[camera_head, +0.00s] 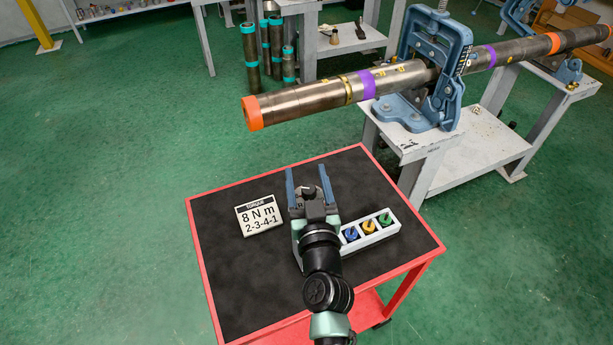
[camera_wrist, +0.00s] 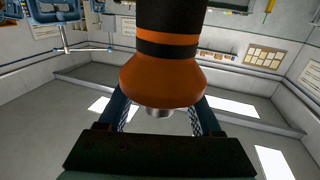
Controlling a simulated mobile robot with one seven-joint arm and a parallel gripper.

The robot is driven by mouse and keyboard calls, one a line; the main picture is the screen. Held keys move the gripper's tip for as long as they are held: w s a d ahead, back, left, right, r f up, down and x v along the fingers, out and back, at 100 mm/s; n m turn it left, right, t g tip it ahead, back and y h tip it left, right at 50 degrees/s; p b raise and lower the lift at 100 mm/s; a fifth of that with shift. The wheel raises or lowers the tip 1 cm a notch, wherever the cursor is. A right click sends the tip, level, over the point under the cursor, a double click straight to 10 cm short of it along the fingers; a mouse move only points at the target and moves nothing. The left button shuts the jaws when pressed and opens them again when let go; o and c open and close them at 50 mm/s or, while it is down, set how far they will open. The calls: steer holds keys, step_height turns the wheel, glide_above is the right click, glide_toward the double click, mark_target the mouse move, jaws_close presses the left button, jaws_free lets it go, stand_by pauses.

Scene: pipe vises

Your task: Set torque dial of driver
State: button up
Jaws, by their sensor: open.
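In the wrist view, which appears upside down, an orange and black driver (camera_wrist: 165,80) fills the centre. It has a flared orange part and a small silver end. My gripper's two fingers (camera_wrist: 160,115) show on either side of its flared part, partly hidden behind it. In the head view my gripper (camera_head: 307,180) is over the black cart top, fingers apart, with a dark round thing between them, likely the driver. A card (camera_head: 260,216) left of my gripper reads "8 N m" and "2-3-4-1", with a small heading. No dial scale or setting is readable.
A white tray (camera_head: 366,240) with blue, yellow and green pieces sits right of my gripper on the red-edged cart (camera_head: 365,172). Beyond, a blue vise (camera_head: 432,75) on a bench holds a long pipe (camera_head: 310,97), whose orange end overhangs toward the cart. The cart's left front is clear.

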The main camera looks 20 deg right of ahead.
jaws_close()
steer(key=shift+r+h+p, duration=0.2)
steer(key=shift+h+p, duration=0.1)
steer(key=shift+p, duration=0.75)
steer(key=shift+d+f+m+h+p, duration=0.1)
steer(key=shift+m+h+p, duration=0.2)
steer(key=shift+m+p, duration=0.1)
steer(key=shift+s+f, duration=0.1)
jaws_free()
steer(key=shift+s, duration=0.1)
